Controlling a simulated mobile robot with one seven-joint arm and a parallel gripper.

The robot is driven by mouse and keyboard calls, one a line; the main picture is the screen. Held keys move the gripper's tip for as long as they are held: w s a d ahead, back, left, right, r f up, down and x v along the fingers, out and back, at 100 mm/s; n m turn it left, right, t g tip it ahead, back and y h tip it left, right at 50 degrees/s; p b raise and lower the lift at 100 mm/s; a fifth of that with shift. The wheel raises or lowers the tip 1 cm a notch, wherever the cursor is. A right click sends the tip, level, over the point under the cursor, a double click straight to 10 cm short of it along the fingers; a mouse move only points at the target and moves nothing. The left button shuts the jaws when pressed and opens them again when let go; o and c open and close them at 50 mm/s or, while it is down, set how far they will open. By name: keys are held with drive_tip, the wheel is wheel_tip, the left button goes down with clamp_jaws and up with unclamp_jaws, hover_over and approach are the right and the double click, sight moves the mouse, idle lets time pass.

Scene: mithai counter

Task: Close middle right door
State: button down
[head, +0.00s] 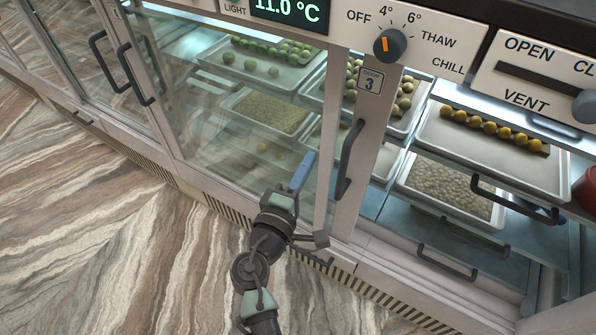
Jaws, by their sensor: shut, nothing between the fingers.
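The door labelled 3 (369,82) has a pale metal upright with a black vertical handle (348,160). To the right of this upright the case shows with no clear glass across it, and its trays are visible. I cannot tell for sure how far this door stands from its shut position. My gripper (305,163) is shut and empty. Its blue fingers are in front of the glass pane (230,110), left of the handle and apart from it. I cannot tell whether the fingertips touch the glass.
Trays of green sweets (275,70) and yellow sweets (492,127) lie inside the case. Black handles (515,200) (447,263) stand at the lower right. A control panel with a knob (390,43) runs above. A red object (587,188) is at the right edge. The marble-patterned floor (110,240) is clear.

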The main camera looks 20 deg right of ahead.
drive_tip(key=x, duration=0.5)
drive_tip(key=shift+w+d, duration=0.1)
drive_tip(key=shift+d, duration=0.35)
drive_tip(key=s, duration=0.1)
drive_tip(key=s+d+p, duration=0.1)
drive_tip(key=s, duration=0.1)
drive_tip(key=shift+s+d, duration=0.1)
drive_tip(key=shift+d, duration=0.05)
drive_tip(key=shift+s+d, duration=0.1)
